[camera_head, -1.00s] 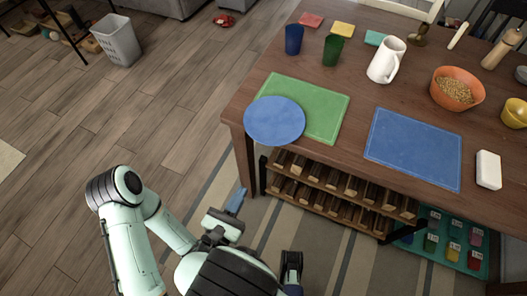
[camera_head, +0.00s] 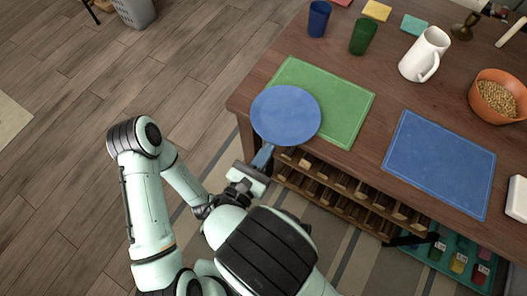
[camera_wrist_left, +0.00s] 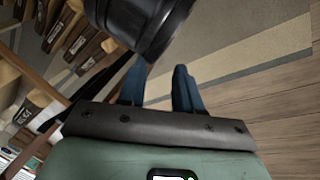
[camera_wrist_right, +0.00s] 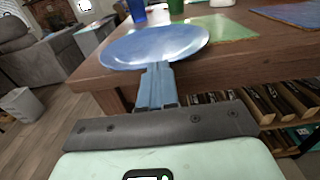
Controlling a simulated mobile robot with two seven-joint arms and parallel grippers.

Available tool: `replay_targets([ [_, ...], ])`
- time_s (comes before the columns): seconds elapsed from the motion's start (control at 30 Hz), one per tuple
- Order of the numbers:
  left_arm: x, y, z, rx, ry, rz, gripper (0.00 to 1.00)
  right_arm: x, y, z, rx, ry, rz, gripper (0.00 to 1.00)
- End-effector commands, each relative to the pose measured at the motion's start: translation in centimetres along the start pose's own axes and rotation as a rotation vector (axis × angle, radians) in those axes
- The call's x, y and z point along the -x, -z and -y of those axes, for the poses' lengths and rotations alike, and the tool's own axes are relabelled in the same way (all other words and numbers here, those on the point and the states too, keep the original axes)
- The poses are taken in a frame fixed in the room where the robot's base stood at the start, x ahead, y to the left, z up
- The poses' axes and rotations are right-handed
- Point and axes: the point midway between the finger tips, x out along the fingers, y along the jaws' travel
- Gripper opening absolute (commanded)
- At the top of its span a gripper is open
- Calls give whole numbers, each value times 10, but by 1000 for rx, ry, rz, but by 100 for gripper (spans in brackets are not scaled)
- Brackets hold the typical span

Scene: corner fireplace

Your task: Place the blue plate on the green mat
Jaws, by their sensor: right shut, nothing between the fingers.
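The round blue plate (camera_head: 286,115) lies at the near left edge of the wooden table, partly over the left part of the green mat (camera_head: 345,110). It shows large in the right wrist view (camera_wrist_right: 155,46). My right gripper (camera_head: 264,154) is shut and empty, its blue fingertips (camera_wrist_right: 156,68) close to the plate's near rim. I cannot tell whether they touch it. My left gripper (camera_wrist_left: 160,78) is open, with a gap between its blue fingers and nothing seen between them. It points below the table; in the head view it is not made out.
A blue mat (camera_head: 440,163) lies right of the green mat. A blue cup (camera_head: 319,18), a green cup (camera_head: 363,36), a white pitcher (camera_head: 424,54) and an orange bowl (camera_head: 497,97) stand behind. A wooden rack (camera_head: 340,197) is under the table's near edge.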

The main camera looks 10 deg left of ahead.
Motion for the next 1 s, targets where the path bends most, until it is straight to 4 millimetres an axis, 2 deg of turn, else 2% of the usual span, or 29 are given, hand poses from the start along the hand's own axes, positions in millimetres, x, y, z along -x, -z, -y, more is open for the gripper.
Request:
replay_targets([
  [0.33,0,1,0,0,0,-2,34,0,0,0,0,-1,0,0],
  [0.43,2,-2,-1,0,0,4,34,-6,-1,1,0,2,-1,0],
  [0.53,10,-10,-3,-3,-2,28,34,-26,-1,1,1,6,-1,0],
  [0.7,23,-27,-8,-7,-6,80,34,-72,-2,2,0,7,-1,0],
  [0.8,28,-34,-9,-9,-6,100,34,-93,-1,1,-1,4,-1,0],
  [0.9,30,-37,-10,-9,-7,111,34,-106,0,1,0,3,0,0],
  [1.0,30,-39,-10,-10,-7,116,34,-111,0,0,1,-1,-1,0],
])
